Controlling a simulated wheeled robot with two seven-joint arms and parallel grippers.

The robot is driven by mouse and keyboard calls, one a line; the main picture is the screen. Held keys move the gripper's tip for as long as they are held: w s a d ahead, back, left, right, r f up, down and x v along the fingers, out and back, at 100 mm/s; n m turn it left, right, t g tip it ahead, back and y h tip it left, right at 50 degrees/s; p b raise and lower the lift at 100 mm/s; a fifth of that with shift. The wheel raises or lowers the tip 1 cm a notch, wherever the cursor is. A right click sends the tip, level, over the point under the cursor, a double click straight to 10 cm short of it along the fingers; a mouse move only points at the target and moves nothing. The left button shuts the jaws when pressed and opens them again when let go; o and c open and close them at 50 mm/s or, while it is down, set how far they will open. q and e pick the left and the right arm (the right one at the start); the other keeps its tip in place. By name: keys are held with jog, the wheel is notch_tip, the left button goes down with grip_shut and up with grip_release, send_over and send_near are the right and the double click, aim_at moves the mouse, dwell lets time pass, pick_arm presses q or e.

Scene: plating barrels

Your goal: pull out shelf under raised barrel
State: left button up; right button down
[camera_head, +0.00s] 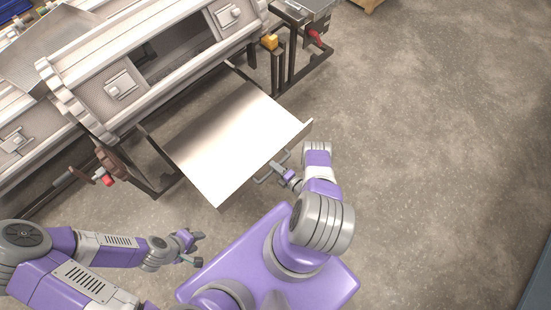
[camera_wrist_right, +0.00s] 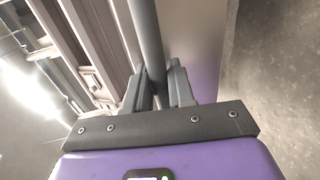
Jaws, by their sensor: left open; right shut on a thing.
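The shelf (camera_head: 235,140) is a flat pale metal sheet. It sticks out from under the raised barrel (camera_head: 95,92), a white ribbed housing with panels. A grey bar handle (camera_head: 265,178) is on the shelf's front edge. My right gripper (camera_head: 281,171) is at this handle, shut on it. In the right wrist view the handle (camera_wrist_right: 146,35) runs as a grey bar between the fingers of my right gripper (camera_wrist_right: 162,85). My left gripper (camera_head: 199,249) is open and empty, above the floor at the lower left, apart from the shelf.
Dark frame legs with a red knob (camera_head: 107,181) stand left of the shelf. Another frame with a yellow part (camera_head: 270,41) and a red handle (camera_head: 315,35) stands behind it at the right. The concrete floor (camera_head: 430,130) on the right is clear.

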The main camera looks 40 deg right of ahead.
jog(key=shift+s, duration=0.2)
jog(key=c, duration=1.1)
grip_release()
jog(key=p+v, duration=0.2)
jog(key=v, duration=0.5)
jog(key=shift+s+d+r, duration=0.1)
jog(key=shift+s, duration=0.15)
